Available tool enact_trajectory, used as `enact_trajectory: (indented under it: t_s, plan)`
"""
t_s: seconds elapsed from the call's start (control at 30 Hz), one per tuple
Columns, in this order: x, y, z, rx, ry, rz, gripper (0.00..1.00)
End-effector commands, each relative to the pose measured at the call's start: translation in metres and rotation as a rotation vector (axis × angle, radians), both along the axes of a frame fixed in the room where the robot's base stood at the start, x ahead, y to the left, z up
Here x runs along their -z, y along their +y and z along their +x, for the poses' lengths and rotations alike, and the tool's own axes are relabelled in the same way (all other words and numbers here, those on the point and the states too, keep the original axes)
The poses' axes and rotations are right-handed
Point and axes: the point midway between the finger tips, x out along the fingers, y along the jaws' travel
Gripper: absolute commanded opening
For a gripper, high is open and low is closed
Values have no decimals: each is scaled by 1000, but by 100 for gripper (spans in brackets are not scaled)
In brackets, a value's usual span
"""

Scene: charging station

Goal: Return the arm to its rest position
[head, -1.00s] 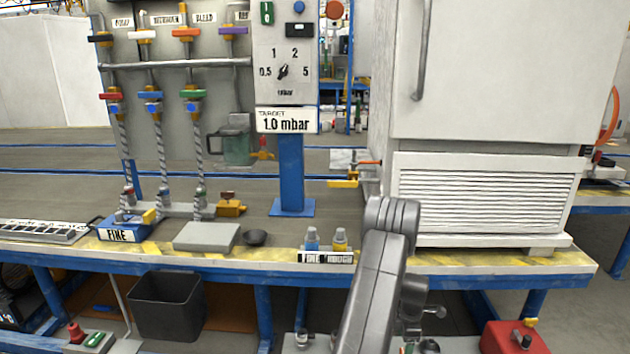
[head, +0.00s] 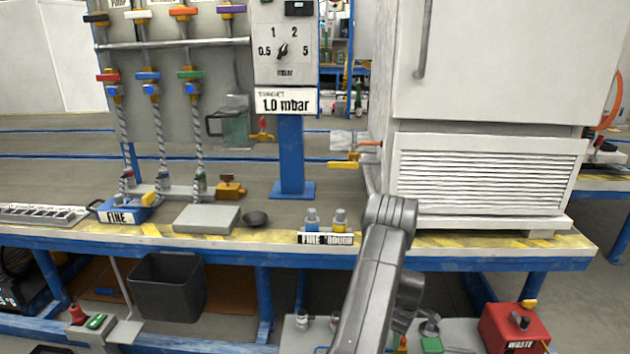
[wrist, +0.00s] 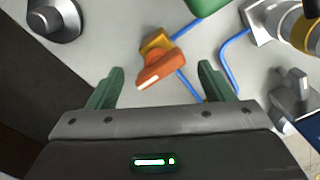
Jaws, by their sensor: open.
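My arm (head: 375,275) rises from the bottom of the head view, in front of the bench's front edge. Its far end is hidden there, so my gripper does not show in that view. In the wrist view my gripper (wrist: 158,82) has its two green fingers spread apart with nothing held between them. An orange handle on a yellow fitting (wrist: 160,62) shows beyond and between the fingertips. I cannot tell how far it is from them.
The bench (head: 455,259) runs across the head view, with a white cabinet (head: 490,70) on its right. A red waste box (head: 512,328) and a black bin (head: 168,286) are below. Blue hoses (wrist: 232,45) and a round knob (wrist: 55,17) are near the fingers.

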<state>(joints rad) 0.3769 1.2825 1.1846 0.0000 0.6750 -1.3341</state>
Motion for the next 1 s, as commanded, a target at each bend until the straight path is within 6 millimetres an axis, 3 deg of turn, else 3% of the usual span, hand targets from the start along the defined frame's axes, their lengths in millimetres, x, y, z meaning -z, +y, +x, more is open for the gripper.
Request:
enact_trajectory:
  t_s: [1.0]
  plan:
    - [-1, -4, 2, 829, 0, 0, 75]
